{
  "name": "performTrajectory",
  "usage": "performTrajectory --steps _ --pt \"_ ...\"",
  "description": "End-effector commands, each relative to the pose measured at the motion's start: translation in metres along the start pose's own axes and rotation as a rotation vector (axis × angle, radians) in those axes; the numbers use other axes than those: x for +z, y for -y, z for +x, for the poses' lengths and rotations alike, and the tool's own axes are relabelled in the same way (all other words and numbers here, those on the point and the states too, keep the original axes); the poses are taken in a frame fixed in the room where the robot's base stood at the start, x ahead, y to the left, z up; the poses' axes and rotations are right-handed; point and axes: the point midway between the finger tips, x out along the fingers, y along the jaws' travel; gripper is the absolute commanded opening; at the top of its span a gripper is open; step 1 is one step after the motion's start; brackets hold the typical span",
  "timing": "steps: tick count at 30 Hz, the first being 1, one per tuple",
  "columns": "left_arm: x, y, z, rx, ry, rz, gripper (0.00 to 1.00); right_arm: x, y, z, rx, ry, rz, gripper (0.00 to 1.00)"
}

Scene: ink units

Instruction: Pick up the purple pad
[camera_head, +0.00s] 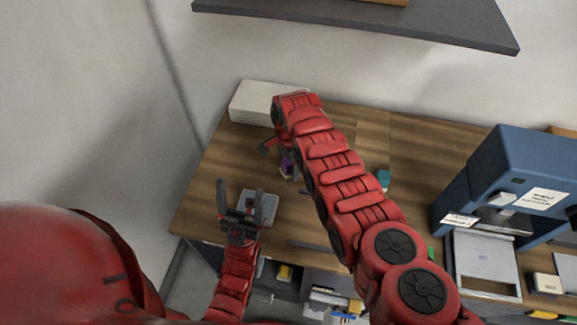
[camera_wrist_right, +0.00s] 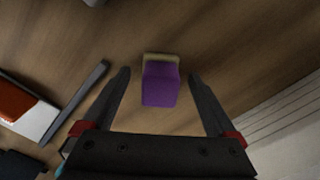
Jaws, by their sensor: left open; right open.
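The purple pad (camera_head: 286,165) stands on the wooden desk, left of my right forearm in the head view. In the right wrist view the purple pad (camera_wrist_right: 161,86) has a purple body and a pale yellowish part at its far end. My right gripper (camera_wrist_right: 158,75) is open, with one finger on each side of the pad and a visible gap to both. In the head view the right gripper is mostly hidden by its own arm. My left gripper (camera_head: 241,190) is open and empty, fingers pointing up, over a grey tray (camera_head: 271,208) near the desk's front.
A white box (camera_head: 252,104) lies at the desk's back left. A blue machine (camera_head: 525,165) with signs stands at the right. A teal item (camera_head: 383,178) sits right of my right arm. A dark shelf (camera_head: 370,22) hangs above. The desk's left part (camera_head: 212,180) is clear.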

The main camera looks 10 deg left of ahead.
Motion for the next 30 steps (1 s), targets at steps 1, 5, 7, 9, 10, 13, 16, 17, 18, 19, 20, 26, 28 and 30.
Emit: performTrajectory --steps 1,5,7,9,10,13,16,17,18,19,20,26,28,30 --pt "0.0004 -0.0001 -0.0022 0.0 0.0 0.0 0.77 0.0006 -0.0009 0.0047 0.003 0.001 0.0 0.93" --pt "0.0004 -0.0001 -0.0027 0.0 0.0 0.0 0.77 0.0002 -0.0004 0.0076 -0.001 0.001 0.001 0.93" --pt "0.0004 -0.0001 -0.0025 0.0 0.0 0.0 0.77 0.0001 -0.0003 0.0076 -0.001 0.001 0.001 0.93" --pt "0.0003 -0.0001 -0.0024 0.0 -0.001 0.0 0.77 0.0001 -0.0003 0.0074 -0.001 0.001 0.001 0.93" --pt "0.0003 -0.0001 -0.0024 0.0 0.0 0.0 0.77 0.0001 -0.0002 0.0073 -0.001 0.001 0.001 0.93" --pt "0.0004 -0.0001 -0.0023 0.0 0.0 0.0 0.77 0.0001 -0.0003 0.0072 -0.001 0.001 0.001 0.85" --pt "0.0003 -0.0001 -0.0023 0.0 0.0 0.0 0.77 0.0001 -0.0003 0.0072 -0.001 0.001 0.001 0.67" --pt "0.0004 -0.0001 -0.0023 0.0 0.0 0.0 0.77 0.0 -0.0003 0.0071 -0.001 0.001 0.001 0.62" --pt "0.0003 -0.0001 -0.0023 0.0 -0.001 0.0 0.77 0.0 -0.0004 0.0071 -0.001 0.001 0.001 0.55" --pt "0.0003 -0.0001 -0.0023 0.0 -0.001 0.0 0.77 0.0 -0.0004 0.0071 -0.001 0.001 0.001 0.49" --pt "0.0003 -0.0001 -0.0023 0.0 -0.001 0.0 0.77 0.0 -0.0004 0.0071 -0.001 0.001 0.001 0.44" --pt "0.0003 -0.0001 -0.0023 0.0 -0.001 0.0 0.77 0.0 -0.0004 0.0071 -0.001 0.001 0.001 0.08" --pt "0.0003 -0.0001 -0.0023 0.0 0.0 0.0 0.77 0.0 -0.0003 0.007 -0.001 0.001 0.001 0.01" --pt "0.0004 -0.0001 -0.0023 0.0 0.0 0.0 0.77 0.0 -0.0004 0.007 -0.001 0.001 0.001 0.0"
